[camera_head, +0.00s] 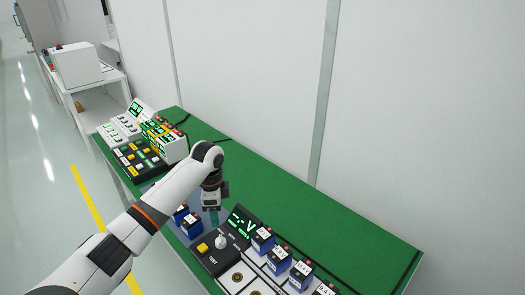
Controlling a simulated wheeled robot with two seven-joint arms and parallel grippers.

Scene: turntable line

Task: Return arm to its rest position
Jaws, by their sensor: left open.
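My left arm (166,196) reaches in from the lower left over the green bench. Its gripper (213,217) points down beside the black tester with the green display, and it is open. The fingertips are small and partly dark in this view, and I see nothing held between them. Blue batteries (181,214) stand just left of the gripper, partly hidden by my arm. My right arm and gripper do not show.
The tester (240,222) has a yellow button and a white knob. Several blue batteries (278,257) stand to its right. Control boxes (137,157) crowd the bench's far left. The green bench top (300,205) is clear along the wall. A white cabinet (77,64) stands beyond.

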